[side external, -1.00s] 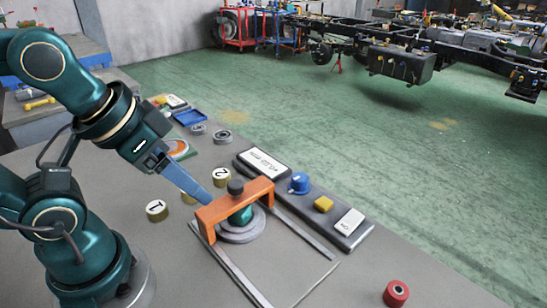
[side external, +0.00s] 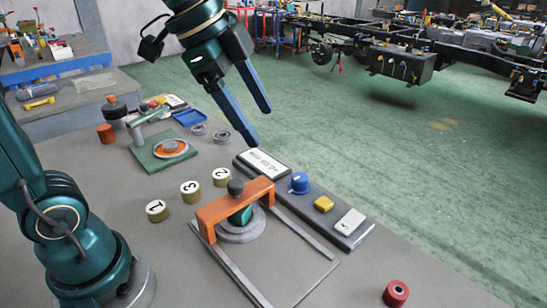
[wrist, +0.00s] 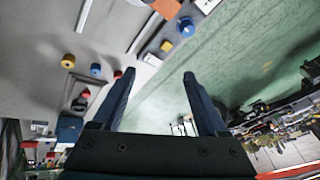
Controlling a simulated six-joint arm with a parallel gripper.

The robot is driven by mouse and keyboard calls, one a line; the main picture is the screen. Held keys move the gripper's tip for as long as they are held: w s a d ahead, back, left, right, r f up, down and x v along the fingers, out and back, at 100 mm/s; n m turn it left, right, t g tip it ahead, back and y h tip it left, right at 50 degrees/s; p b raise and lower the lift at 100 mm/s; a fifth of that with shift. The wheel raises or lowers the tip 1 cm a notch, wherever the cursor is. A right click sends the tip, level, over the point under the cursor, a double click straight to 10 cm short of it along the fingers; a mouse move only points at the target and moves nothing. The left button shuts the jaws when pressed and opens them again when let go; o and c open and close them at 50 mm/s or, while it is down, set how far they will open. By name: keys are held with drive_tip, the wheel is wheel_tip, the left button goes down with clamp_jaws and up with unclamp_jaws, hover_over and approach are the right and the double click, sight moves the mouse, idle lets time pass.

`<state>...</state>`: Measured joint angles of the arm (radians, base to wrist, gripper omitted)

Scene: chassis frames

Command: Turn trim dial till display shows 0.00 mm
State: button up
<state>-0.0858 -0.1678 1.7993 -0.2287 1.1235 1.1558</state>
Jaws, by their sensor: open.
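The blue dial (side external: 298,183) sits on a dark panel (side external: 285,172), just past the white display (side external: 263,162). The display's characters are too small and slanted for me to read. My gripper (side external: 259,125) is open and empty, its fingers pointing down. In the side view it appears above the display and left of the dial, touching neither. In the wrist view the blue dial (wrist: 186,27) shows near the top, beyond the fingertips, and my gripper (wrist: 159,72) has its two fingers well apart.
On the panel are a yellow button (side external: 324,204) and a white tile (side external: 350,221). An orange bridge (side external: 235,203) with a black knob stands beside the panel. Numbered cylinders (side external: 190,190) stand left of it. A red roller (side external: 396,293) lies at front right.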

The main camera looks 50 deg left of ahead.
drive_tip(key=w+a+f+m+g+h, duration=0.1)
drive_tip(key=w+f+m, duration=0.15)
drive_tip(key=w, duration=0.45)
drive_tip(key=m+g+h, duration=0.1)
drive_tip(key=m+g, duration=0.1)
hover_over(299, 176)
drive_tip(key=a, duration=0.1)
wheel_tip(299, 176, down, 7)
drive_tip(key=shift+n+g, duration=0.3)
drive_tip(key=shift+n, duration=0.25)
drive_tip(key=f, duration=0.2)
drive_tip(key=a+f, duration=0.1)
drive_tip(key=f, duration=0.2)
drive_tip(key=shift+s+a, duration=0.1)
drive_tip(key=shift+s, duration=0.1)
drive_tip(key=shift+f, duration=0.35)
drive_tip(key=shift+x, duration=2.3)
clamp_jaws()
